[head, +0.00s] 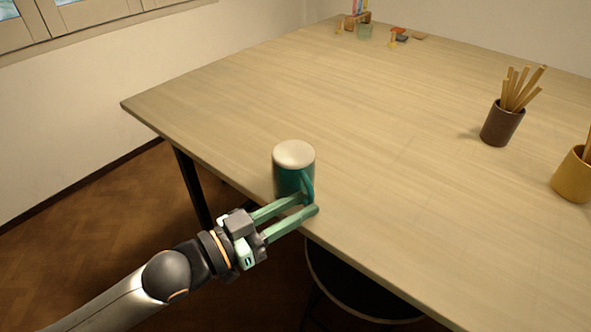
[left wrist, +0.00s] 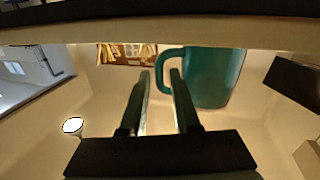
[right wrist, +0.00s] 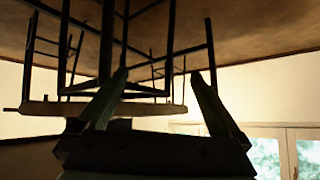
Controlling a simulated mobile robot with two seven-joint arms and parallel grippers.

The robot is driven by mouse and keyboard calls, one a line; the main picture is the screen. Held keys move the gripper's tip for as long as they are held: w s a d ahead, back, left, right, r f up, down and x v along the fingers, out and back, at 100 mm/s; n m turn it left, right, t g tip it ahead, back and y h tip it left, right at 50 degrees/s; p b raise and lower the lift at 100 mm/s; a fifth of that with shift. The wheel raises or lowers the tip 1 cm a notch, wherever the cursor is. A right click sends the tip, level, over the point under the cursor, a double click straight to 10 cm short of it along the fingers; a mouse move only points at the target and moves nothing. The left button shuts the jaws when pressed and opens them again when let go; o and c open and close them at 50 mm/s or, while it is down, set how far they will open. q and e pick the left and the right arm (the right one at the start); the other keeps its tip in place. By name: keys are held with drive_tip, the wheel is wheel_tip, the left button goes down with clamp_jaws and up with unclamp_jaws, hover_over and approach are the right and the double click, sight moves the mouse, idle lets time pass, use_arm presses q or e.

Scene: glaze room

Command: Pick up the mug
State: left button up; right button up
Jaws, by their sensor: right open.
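The teal mug (head: 287,182) with a pale top stands near the front-left edge of the wooden table. Its handle points toward my left gripper (head: 311,204). The two green fingers reach up to the handle from the lower left. In the left wrist view, the mug (left wrist: 215,77) is upside down in the picture, and its handle shows at and partly behind the fingertips of my left gripper (left wrist: 160,74). The fingers are apart, with a narrow gap. My right gripper (right wrist: 158,75) is open and empty, with stool or table legs beyond it.
A brown pot of sticks (head: 501,124) and a yellow pot (head: 573,175) stand to the right on the table (head: 400,150). A dark round stool (head: 350,285) is below the front edge. The table's middle is clear.

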use_arm(q)
drive_tip(key=shift+x, duration=3.05)
clamp_jaws()
drive_tip(key=shift+r, duration=0.1)
